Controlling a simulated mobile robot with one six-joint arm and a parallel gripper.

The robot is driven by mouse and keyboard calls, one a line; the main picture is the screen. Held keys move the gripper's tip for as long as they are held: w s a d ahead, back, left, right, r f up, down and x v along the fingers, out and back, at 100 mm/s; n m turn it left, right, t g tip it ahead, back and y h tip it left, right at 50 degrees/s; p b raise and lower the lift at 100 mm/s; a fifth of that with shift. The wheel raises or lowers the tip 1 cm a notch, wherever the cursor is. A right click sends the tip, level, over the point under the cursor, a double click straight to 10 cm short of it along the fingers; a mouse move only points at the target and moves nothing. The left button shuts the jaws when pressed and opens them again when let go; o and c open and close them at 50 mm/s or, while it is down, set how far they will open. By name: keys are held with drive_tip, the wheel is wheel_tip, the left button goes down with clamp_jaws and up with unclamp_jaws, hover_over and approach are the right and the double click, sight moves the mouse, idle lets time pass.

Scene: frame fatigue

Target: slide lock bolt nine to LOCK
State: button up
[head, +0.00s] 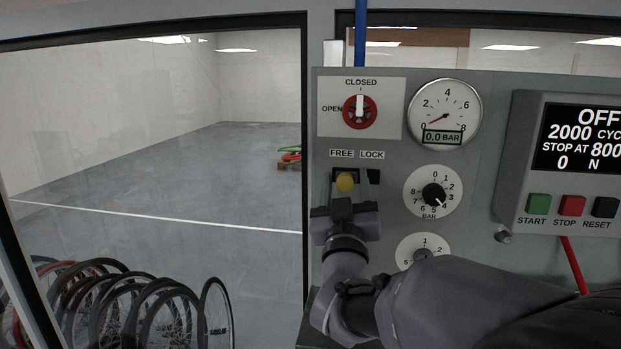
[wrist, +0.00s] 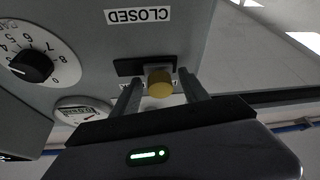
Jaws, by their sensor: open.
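The bolt's yellow round knob (head: 345,182) sits in the left part of its dark slot, below the FREE label (head: 341,154). The LOCK label (head: 372,154) is to its right, over the empty dark end of the slot (head: 374,176). My gripper (head: 344,198) is in front of the panel at the knob, partly covering the area below it. In the wrist view, which is upside down, my open gripper (wrist: 161,79) has one finger on each side of the yellow knob (wrist: 160,86), with gaps showing. I cannot tell whether either finger touches it.
A red valve handle (head: 361,111) marked OPEN and CLOSED is above the slot. A pressure gauge (head: 445,115) reads 0.0 BAR. A black BAR dial (head: 434,193) is right of the slot. A control box (head: 570,165) reads OFF. Bicycle wheels (head: 130,305) stand at lower left.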

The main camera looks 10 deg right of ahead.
sight(367, 167)
clamp_jaws()
drive_tip(key=shift+s+d+f+b, duration=0.2)
drive_tip(key=shift+d+b, duration=0.1)
drive_tip(key=shift+b, duration=0.4)
drive_tip(key=d+b, duration=0.2)
drive_tip(key=b, duration=0.1)
drive_tip(key=shift+s+d+r, duration=0.2)
drive_tip(key=shift+s+d, duration=0.2)
drive_tip(key=shift+c, duration=0.6)
unclamp_jaws()
drive_tip(key=shift+d, duration=0.1)
drive_tip(key=shift+o, duration=0.6)
drive_tip(key=shift+d, duration=0.2)
drive_tip(key=shift+a, duration=0.15)
